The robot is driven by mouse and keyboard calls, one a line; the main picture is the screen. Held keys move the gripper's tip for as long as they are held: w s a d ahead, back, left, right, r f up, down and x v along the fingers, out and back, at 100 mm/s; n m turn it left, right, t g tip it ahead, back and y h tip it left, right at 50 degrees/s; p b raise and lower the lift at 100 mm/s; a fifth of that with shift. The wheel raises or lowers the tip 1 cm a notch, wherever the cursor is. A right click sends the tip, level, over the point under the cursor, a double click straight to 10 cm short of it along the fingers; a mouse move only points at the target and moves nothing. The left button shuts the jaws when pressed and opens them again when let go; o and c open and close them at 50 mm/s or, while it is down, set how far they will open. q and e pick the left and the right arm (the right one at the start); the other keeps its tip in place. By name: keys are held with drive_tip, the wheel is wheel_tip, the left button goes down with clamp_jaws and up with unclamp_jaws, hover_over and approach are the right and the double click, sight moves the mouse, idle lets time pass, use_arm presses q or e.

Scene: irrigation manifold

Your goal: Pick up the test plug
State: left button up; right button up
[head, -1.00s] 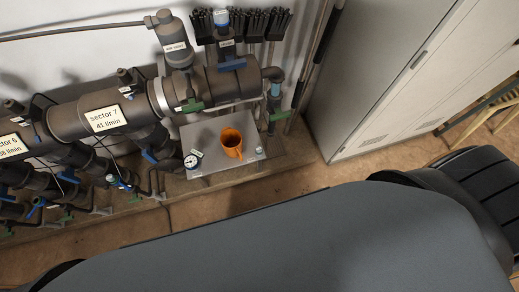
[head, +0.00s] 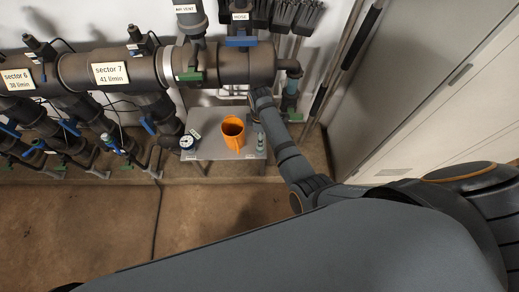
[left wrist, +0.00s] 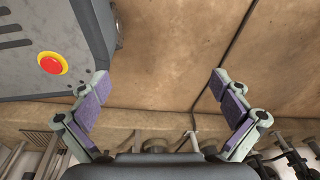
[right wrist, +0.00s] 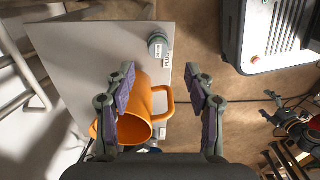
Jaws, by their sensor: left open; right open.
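The test plug (right wrist: 158,45), a small grey-green cylinder, stands near the edge of a grey plate (right wrist: 100,45) with a small tag beside it. In the head view the plug (head: 260,143) is near the plate's right side, right of the orange mug. My right gripper (right wrist: 160,75) is open and empty above the plate; in its view the plug appears ahead, between and beyond the fingertips. My left gripper (left wrist: 160,80) is open and empty over bare brown floor, away from the plate, and is not visible in the head view.
The orange mug (head: 232,133) stands close to the plug, its handle near my right fingers in the wrist view. A round gauge (head: 187,143) is at the plate's left. Dark manifold pipes (head: 110,70) run behind. A grey cabinet (head: 410,90) stands right. The floor in front is clear.

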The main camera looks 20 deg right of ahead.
drive_tip(key=shift+f, duration=1.45)
wheel_tip(320, 180, down, 4)
drive_tip(key=shift+w+f+b, duration=0.1)
drive_tip(key=shift+w+b, duration=0.05)
drive_tip(key=shift+b, duration=0.7)
drive_tip(key=shift+f, duration=0.25)
use_arm(q)
drive_tip(key=shift+s+d+f, duration=0.2)
drive_tip(key=shift+s+f, duration=0.25)
drive_tip(key=shift+f, duration=0.1)
drive_tip(key=shift+s+d+f, duration=0.2)
drive_tip(key=shift+s+f, duration=0.25)
drive_tip(key=shift+f, duration=0.1)
use_arm(e)
drive_tip(key=c, duration=0.9)
